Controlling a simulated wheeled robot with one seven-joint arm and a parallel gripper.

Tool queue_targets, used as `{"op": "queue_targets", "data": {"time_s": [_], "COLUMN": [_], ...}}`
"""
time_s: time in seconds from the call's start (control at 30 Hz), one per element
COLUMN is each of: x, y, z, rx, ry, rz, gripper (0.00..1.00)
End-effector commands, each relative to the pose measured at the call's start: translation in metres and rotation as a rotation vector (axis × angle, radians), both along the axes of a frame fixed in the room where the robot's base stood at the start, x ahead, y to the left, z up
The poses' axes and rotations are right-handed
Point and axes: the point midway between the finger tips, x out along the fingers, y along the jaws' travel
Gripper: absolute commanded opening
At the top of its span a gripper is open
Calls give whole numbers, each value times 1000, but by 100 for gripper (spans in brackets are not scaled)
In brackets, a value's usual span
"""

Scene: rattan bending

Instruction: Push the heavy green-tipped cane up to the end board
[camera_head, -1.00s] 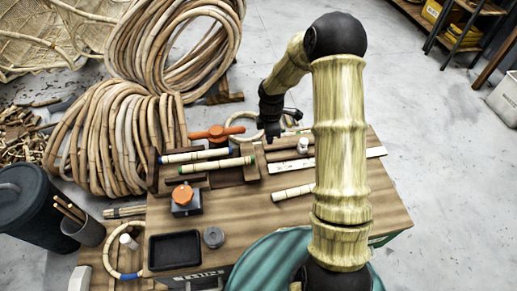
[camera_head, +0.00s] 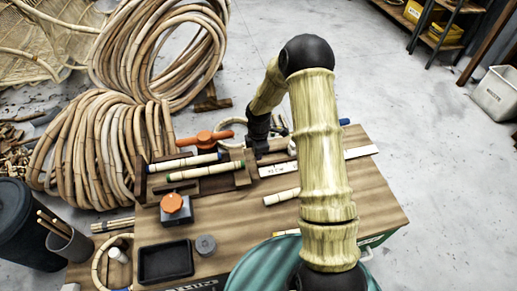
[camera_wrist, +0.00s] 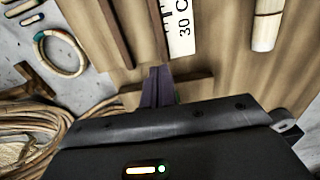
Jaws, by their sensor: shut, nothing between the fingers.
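The green-tipped cane (camera_head: 205,172) lies in a dark wooden tray, in front of and parallel to a blue-tipped cane (camera_head: 185,162). Its left end stands a little to the right of the tray's upright left end board (camera_head: 142,186), with a gap between them. My gripper (camera_head: 260,150) is just beyond and right of the cane's right end, low over the tray's right side; whether it touches anything is unclear. In the wrist view the dark fingers (camera_wrist: 158,78) are together and empty, beside a wooden strip.
A white marked rule (camera_head: 320,161) and a loose pale cane piece (camera_head: 280,197) lie right of the tray. An orange-knobbed block (camera_head: 175,208), an orange-handled clamp (camera_head: 205,137) and a black dish (camera_head: 166,261) surround it. The table's right side is mostly clear.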

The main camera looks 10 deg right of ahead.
Motion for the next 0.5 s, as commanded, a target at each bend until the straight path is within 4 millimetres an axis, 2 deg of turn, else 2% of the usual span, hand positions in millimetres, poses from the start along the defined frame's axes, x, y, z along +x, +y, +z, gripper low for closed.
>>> {"op": "queue_targets", "data": {"time_s": [0.03, 0.13, 0.3, 0.5], "x": [0, 0, 0, 0], "y": [1, 1, 29, 41], "z": [-13, -31, -26, -24], "rx": [0, -1, 0, -1], "ry": [1, 2, -2, -1], "rz": [1, 1, 4, 2], "gripper": [0, 0, 0, 0]}}
